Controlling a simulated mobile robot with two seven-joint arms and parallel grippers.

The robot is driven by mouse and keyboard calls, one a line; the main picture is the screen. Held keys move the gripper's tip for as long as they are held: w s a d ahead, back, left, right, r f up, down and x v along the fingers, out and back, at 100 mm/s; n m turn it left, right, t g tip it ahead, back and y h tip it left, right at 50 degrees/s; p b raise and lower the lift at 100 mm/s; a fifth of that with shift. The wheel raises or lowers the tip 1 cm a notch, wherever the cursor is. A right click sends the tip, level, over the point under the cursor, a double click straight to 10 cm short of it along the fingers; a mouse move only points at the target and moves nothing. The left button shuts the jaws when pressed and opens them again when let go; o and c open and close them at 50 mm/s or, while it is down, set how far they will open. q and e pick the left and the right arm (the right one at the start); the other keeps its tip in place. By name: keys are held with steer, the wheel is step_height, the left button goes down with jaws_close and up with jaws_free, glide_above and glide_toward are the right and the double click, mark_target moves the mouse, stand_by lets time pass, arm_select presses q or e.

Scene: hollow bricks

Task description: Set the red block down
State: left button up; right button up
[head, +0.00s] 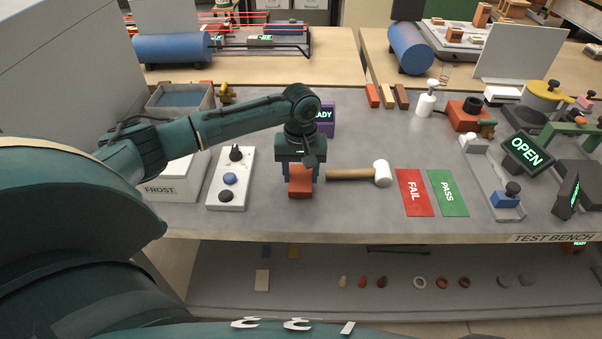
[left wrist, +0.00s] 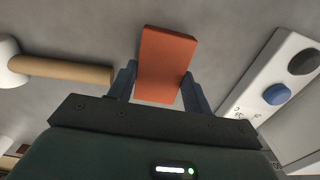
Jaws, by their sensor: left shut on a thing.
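The red block (head: 300,181) is an orange-red brick between the fingers of my left gripper (head: 300,185). In the head view it is low over the grey bench, between the white button panel and the mallet. The left wrist view shows the block (left wrist: 167,62) with a blue-grey finger of the gripper (left wrist: 157,90) on each side, shut on it. I cannot tell whether the block's underside touches the bench. My right gripper is not in view.
A wooden-handled white mallet (head: 381,173) lies just right of the block. The white button panel (head: 231,180) is on the left. Red FAIL (head: 414,192) and green PASS (head: 448,192) mats lie further right. The bench's front edge (head: 330,234) is close.

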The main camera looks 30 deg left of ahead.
mark_target(301, 176)
arm_select(q)
steer(key=shift+f, duration=0.3)
steer(key=shift+f, duration=0.1)
steer(key=o, duration=1.1)
step_height(301, 176, up, 12)
steer(key=shift+r, duration=0.1)
